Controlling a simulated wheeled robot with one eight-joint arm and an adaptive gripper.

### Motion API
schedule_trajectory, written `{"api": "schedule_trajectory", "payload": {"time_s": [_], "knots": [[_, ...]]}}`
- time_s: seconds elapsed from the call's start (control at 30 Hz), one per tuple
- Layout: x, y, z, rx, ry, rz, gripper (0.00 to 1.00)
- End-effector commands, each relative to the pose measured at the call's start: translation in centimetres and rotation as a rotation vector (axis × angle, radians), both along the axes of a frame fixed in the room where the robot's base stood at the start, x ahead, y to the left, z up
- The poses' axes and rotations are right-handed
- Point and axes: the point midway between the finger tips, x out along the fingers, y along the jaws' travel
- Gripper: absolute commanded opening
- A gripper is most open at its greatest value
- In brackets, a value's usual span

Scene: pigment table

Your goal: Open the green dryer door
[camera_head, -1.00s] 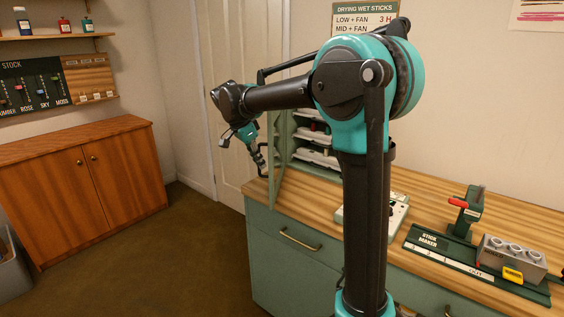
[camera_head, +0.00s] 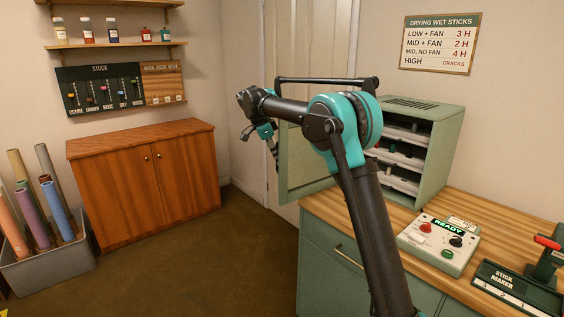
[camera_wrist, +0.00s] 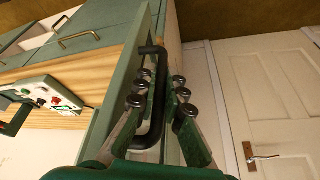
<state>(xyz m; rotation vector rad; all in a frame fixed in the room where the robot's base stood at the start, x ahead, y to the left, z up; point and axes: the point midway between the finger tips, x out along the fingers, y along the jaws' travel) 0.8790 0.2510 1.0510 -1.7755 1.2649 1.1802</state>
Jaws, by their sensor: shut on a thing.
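The green dryer (camera_head: 452,150) stands on the bench, with its front uncovered and its shelves of trays in sight. Its green door (camera_head: 297,188) stands swung out to the left, partly hidden behind my arm. My gripper (camera_head: 273,158) is at the door's outer edge, small in the head view. In the wrist view, my gripper (camera_wrist: 158,92) has its fingers on either side of the black bar handle (camera_wrist: 157,122) and is shut on it. The door's panel (camera_wrist: 118,92) runs along beside the fingers there.
The bench (camera_head: 480,230) carries a control box (camera_head: 440,243) with a READY sign and a stick maker (camera_head: 515,288). A white room door (camera_head: 292,50) is behind the dryer door. A wooden cabinet (camera_head: 145,185) and a bin of rolls (camera_head: 50,265) stand left. The floor between is clear.

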Motion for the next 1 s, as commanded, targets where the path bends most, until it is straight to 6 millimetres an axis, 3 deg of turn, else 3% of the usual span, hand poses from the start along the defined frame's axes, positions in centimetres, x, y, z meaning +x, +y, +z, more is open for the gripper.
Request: {"api": "schedule_trajectory", "payload": {"time_s": [0.53,0.57,0.63,1.0], "knots": [[0.66,0.38,0.02,0.000,0.000,0.000,0.00],[0.66,0.38,0.02,0.000,0.000,0.000,0.11],[0.65,0.38,0.02,0.000,0.000,0.000,0.19],[0.59,0.57,0.40,0.000,0.000,0.001,0.19]]}}
